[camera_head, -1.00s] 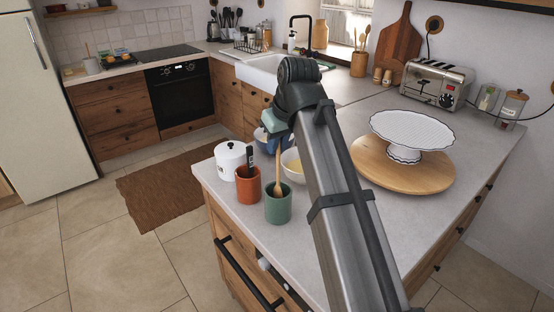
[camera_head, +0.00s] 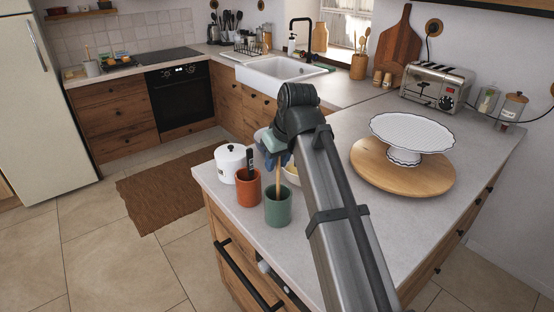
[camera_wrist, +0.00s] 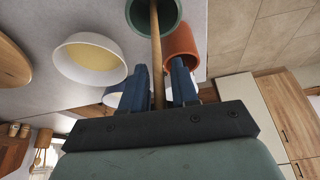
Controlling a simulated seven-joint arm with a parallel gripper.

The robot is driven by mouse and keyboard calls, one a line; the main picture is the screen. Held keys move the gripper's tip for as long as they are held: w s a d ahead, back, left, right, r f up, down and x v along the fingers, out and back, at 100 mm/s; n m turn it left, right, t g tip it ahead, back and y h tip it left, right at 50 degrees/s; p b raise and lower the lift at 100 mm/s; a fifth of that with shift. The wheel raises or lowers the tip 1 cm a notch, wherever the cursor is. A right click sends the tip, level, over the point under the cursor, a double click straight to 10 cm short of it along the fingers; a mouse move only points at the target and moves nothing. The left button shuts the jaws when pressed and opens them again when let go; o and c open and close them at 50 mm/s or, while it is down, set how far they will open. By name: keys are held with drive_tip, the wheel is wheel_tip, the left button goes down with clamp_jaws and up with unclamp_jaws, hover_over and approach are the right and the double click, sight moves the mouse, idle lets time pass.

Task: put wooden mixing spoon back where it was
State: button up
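The wooden mixing spoon (camera_head: 278,184) stands upright in the green cup (camera_head: 278,209) on the island counter. Its stick also shows in the wrist view (camera_wrist: 156,45), running from the green cup (camera_wrist: 150,14) down between my blue fingers. My gripper (camera_head: 277,157) is right above the cup, around the upper part of the spoon. In the wrist view my gripper (camera_wrist: 159,82) has a finger on each side of the stick, with narrow gaps showing, so it looks open. The spoon's upper end is hidden by the gripper.
An orange cup (camera_head: 248,191) with a dark-handled utensil stands close to the left of the green cup. A white lidded pot (camera_head: 229,164) is behind it. A white bowl (camera_wrist: 88,62) is beside the green cup. A cake stand (camera_head: 411,133) on a wooden board (camera_head: 378,174) stands right.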

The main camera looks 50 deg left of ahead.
drive_tip(key=shift+o, duration=1)
drive_tip(key=shift+r, duration=0.15)
drive_tip(key=v, duration=1.2)
